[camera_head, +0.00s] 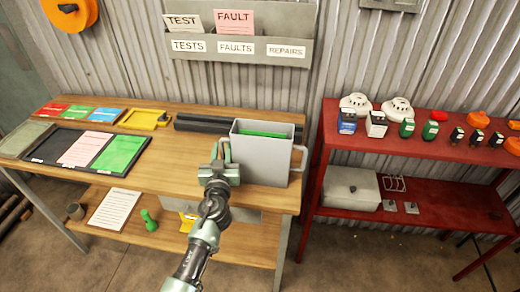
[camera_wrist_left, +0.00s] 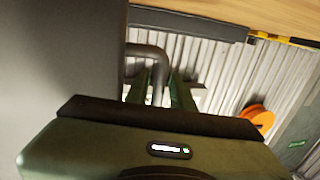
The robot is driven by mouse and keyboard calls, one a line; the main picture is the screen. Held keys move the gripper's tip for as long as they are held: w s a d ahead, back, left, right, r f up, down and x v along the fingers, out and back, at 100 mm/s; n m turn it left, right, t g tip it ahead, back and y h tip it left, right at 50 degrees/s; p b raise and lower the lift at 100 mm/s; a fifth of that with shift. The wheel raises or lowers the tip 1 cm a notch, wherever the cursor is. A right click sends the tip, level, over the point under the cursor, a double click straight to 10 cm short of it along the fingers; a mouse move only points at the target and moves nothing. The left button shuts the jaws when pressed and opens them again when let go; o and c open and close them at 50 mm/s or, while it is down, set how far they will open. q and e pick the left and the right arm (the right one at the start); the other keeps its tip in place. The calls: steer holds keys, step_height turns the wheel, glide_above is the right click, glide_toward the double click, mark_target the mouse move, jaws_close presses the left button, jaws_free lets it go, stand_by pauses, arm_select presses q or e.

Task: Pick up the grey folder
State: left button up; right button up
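A grey open-topped box (camera_head: 262,158) with a loop handle on each side stands at the right end of the wooden bench, with something green inside. It is the clearest candidate for the grey folder. Its wall fills the left of the left wrist view (camera_wrist_left: 60,60). My left gripper (camera_head: 221,150) is at the box's left handle (camera_wrist_left: 145,50). In the left wrist view its two fingers (camera_wrist_left: 160,88) stand on either side of the handle's bar. I cannot tell whether they press on it. My right gripper is not in view.
A dark tray (camera_head: 46,148) with pink and green sheets and several coloured folders lie at the bench's left. A dark bar (camera_head: 195,124) lies behind the box. A red shelf (camera_head: 330,138) with detectors stands at the right. A wall rack (camera_head: 290,38) hangs above.

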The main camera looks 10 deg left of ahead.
arm_select(q)
steer(key=shift+s+d+r, duration=0.15)
steer(key=shift+s+r, duration=0.05)
steer(key=shift+s, duration=0.1)
steer(key=shift+s+r, duration=0.2)
steer(key=c, duration=0.5)
steer(key=shift+f, duration=0.1)
steer(key=shift+w+f, duration=0.1)
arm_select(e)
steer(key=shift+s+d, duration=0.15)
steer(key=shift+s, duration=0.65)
arm_select(q)
steer(key=shift+f, duration=0.1)
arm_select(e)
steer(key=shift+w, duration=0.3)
